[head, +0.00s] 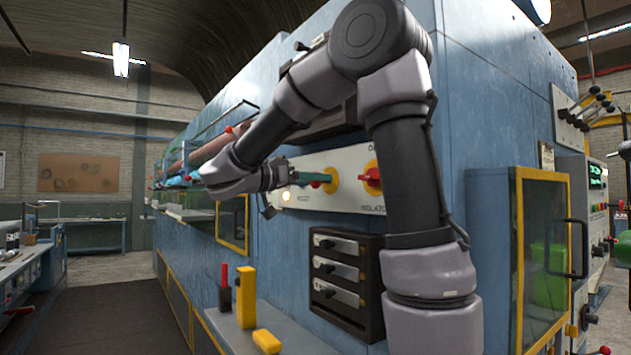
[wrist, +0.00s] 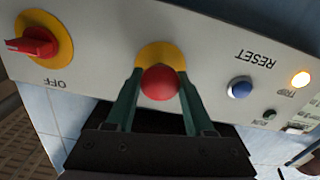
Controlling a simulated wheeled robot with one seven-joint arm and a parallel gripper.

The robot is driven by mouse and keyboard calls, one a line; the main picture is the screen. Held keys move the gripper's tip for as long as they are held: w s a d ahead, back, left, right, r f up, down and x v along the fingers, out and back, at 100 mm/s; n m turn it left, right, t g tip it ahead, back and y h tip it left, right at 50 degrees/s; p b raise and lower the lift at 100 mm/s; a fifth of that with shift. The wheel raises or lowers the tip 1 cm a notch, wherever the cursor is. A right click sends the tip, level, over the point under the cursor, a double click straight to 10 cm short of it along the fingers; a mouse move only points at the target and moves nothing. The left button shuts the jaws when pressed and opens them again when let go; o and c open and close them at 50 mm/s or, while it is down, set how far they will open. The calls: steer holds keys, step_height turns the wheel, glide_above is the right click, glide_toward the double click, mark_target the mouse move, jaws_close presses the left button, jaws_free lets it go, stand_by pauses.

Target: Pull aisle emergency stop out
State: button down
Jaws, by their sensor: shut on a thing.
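The emergency stop is a red rounded button (wrist: 160,84) on a yellow round base (wrist: 158,54), set in a pale control panel (wrist: 105,35). In the head view its yellow base (head: 331,180) shows on the panel, and the red button is hidden by my gripper. My gripper (wrist: 160,76) has one green finger on each side of the red button and is shut on it. In the head view my gripper (head: 321,180) reaches the panel from the left.
A red rotary isolator handle (head: 372,177) sits close beside the stop. A blue button (wrist: 240,87) and a lit lamp (wrist: 301,79) are on the other side. Below the panel are a dark drawer unit (head: 340,272) and a yellow upright block (head: 246,297).

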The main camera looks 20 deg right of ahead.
steer(key=shift+s+a, duration=0.1)
steer(key=shift+a, duration=0.35)
steer(key=shift+d, duration=0.1)
steer(key=shift+c, duration=1.3)
jaws_free()
steer(key=s+a, duration=0.2)
steer(key=a, duration=0.8)
steer(key=shift+a, duration=0.4)
